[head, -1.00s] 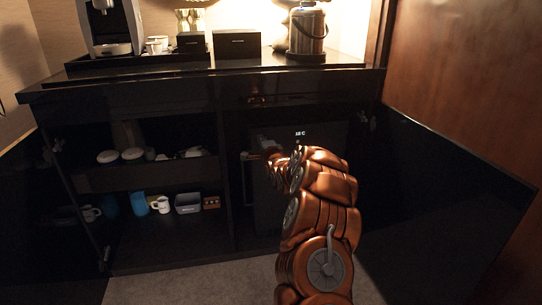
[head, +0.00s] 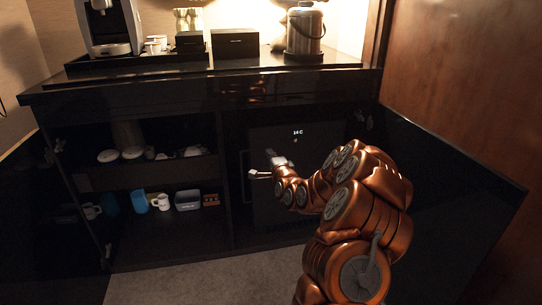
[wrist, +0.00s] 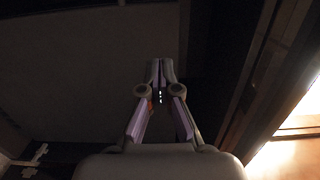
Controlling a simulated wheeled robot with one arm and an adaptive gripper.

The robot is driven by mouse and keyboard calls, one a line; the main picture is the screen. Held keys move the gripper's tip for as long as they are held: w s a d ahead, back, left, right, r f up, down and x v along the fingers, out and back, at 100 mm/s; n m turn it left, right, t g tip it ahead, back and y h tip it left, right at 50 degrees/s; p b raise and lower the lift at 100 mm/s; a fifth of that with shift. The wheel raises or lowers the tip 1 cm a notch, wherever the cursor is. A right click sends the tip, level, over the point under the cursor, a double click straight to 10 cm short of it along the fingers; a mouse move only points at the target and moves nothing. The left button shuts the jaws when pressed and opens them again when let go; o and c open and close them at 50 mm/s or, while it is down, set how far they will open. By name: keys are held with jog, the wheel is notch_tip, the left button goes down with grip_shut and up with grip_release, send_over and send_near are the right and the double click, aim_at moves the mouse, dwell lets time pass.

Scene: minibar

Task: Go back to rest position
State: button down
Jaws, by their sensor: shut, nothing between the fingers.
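My gripper (head: 262,174) is in front of the dark minibar fridge door (head: 310,160), on its left side in the head view. In the wrist view my gripper (wrist: 160,66) has its fingertips together with nothing between them. The fridge door is closed, and a small lit temperature readout (head: 298,132) shows near its top. My copper-coloured arm is bent and reaches in from the lower right. I cannot tell how far the fingertips are from the door.
Open shelves at the left hold cups (head: 160,202), a blue cup (head: 139,202) and a grey box (head: 188,201). The black counter (head: 220,85) above bears a coffee machine (head: 110,28) and a metal pot (head: 304,32). A dark cabinet door (head: 450,190) stands open at right. Carpet (head: 200,285) is clear.

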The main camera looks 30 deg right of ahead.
jog(key=shift+s+a, duration=0.25)
jog(key=shift+s, duration=0.3)
jog(key=s+a+r+n+g+y+p, duration=0.2)
jog(key=a+r+n+g+y+p, duration=0.3)
jog(key=a+r+p, duration=0.65)
jog(key=s+a+r+n+g+p, duration=0.3)
jog(key=s+a+r+n+p, duration=0.15)
jog(key=s+a+n, duration=0.4)
jog(key=s+a+r+n+g+p, duration=0.2)
jog(key=s+r+p, duration=0.4)
jog(key=s, duration=0.8)
jog(key=s+a+r+n+g+p, duration=0.3)
jog(key=s+a+r+g+p, duration=0.1)
jog(key=s, duration=0.9)
jog(key=s+a+r+n+g+p, duration=0.2)
jog(key=s+r+g+p, duration=0.3)
jog(key=s, duration=0.9)
notch_tip(320, 180, up, 5)
jog(key=a+p, duration=0.1)
jog(key=p, duration=0.2)
jog(key=shift+s+f+p, duration=0.15)
jog(key=shift+s+p, duration=0.15)
jog(key=shift+n, duration=0.25)
